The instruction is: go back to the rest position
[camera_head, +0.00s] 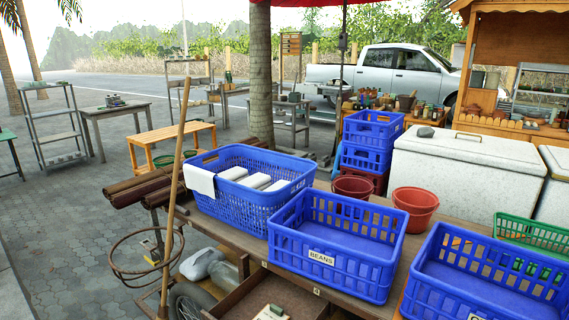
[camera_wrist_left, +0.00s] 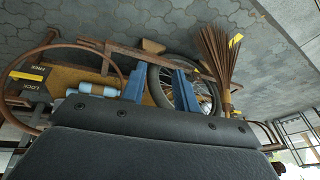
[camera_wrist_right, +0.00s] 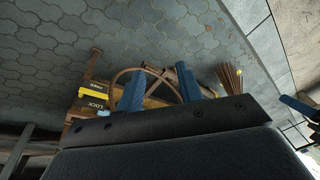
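Neither gripper shows in the head view. In the left wrist view my left gripper (camera_wrist_left: 158,78) has its two blue fingers apart, with nothing held between them. In the right wrist view my right gripper (camera_wrist_right: 159,82) also has its blue fingers apart and empty. Both hang clear above the ground, with a wheel (camera_wrist_left: 170,82) and a broom (camera_wrist_left: 217,62) beyond the left one.
A wooden cart table (camera_head: 232,237) holds a blue basket with white cloths (camera_head: 240,203), an empty blue crate labelled BEANS (camera_head: 335,264), another blue crate (camera_head: 480,285) and red buckets (camera_head: 415,203). A wooden pole (camera_head: 176,185) and rusty hoop (camera_head: 125,272) stand at its left.

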